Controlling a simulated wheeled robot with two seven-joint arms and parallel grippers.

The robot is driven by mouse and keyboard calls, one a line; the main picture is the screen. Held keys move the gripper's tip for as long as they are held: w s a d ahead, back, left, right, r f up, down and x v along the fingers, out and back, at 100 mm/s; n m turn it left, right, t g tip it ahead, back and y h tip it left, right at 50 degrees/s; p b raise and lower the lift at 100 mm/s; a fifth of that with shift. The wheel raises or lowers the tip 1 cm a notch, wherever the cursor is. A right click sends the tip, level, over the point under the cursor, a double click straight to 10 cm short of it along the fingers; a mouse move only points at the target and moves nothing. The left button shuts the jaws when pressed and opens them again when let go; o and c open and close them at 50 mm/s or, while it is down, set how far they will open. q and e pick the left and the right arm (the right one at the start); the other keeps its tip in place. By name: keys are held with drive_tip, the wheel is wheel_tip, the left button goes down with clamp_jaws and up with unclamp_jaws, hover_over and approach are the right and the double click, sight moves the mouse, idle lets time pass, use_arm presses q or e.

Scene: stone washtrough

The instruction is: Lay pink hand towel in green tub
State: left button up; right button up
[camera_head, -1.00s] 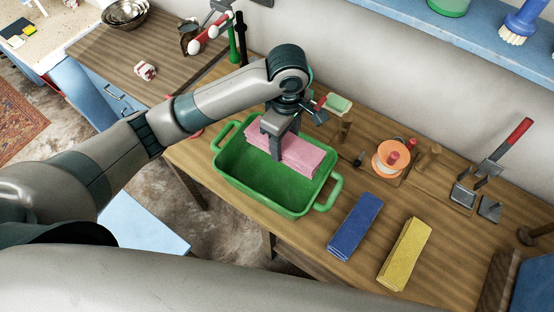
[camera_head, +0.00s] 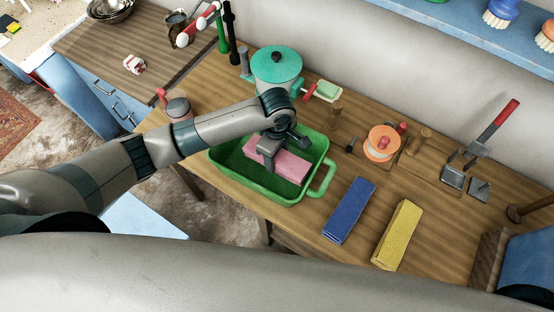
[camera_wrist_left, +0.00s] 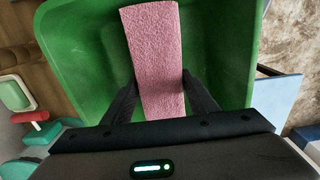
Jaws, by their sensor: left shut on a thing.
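The pink hand towel (camera_head: 291,165) is folded into a long block and is inside the green tub (camera_head: 322,180), below its rim. My left gripper (camera_head: 268,160) reaches down into the tub and is shut on the towel's near end. In the left wrist view, the towel (camera_wrist_left: 155,55) lies between the two dark fingers (camera_wrist_left: 160,100), with the green tub wall (camera_wrist_left: 80,60) around it. I cannot tell whether the towel rests on the tub floor. My right gripper is not in view.
A blue folded towel (camera_head: 349,210) and a yellow one (camera_head: 398,235) lie right of the tub. A teal-lidded pot (camera_head: 276,66) and a soap dish (camera_head: 328,90) stand behind it. An orange spool-like item (camera_head: 382,143) is farther right.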

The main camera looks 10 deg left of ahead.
sight(277, 162)
use_arm(q)
drive_tip(key=shift+f+p, duration=0.45)
drive_tip(key=shift+f, duration=1.55)
drive_tip(key=o, duration=1.1)
drive_tip(key=shift+f, duration=0.1)
drive_tip(key=shift+o, duration=0.2)
drive_tip(key=shift+r, duration=0.2)
wheel_tip(277, 162, up, 12)
drive_tip(key=b, duration=0.2)
drive_tip(key=shift+b, duration=0.35)
